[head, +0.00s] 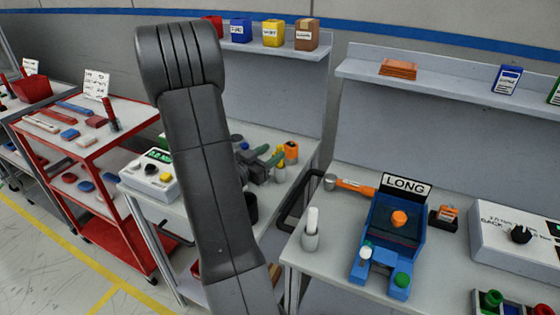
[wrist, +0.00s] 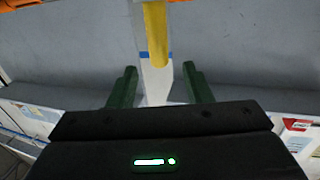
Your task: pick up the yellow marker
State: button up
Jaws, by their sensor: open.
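A yellow elongated thing, which looks like the yellow marker (wrist: 156,35), shows at the top of the wrist view, in front of a pale strip with a blue band. It lies ahead of my gripper (wrist: 160,78), in line with the gap between the two green fingers. The fingers are apart and nothing is between their tips. In the head view my gripper (head: 270,154) is low over the middle bench, close to a small yellow thing (head: 281,162) that seems to be the same marker. Its lower part is hard to make out.
An orange thing (head: 291,149) stands close beside the yellow one. A white box with a display (head: 150,178) is on the same bench, left of my arm. A blue LONG fixture (head: 386,240) and a hammer (head: 350,184) are on the right bench. A red cart (head: 90,155) stands left.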

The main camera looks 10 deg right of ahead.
aim_at(280, 146)
jog(key=x, duration=0.5)
jog(key=shift+p, duration=0.3)
grip_shut()
jog(key=shift+r, duration=0.15)
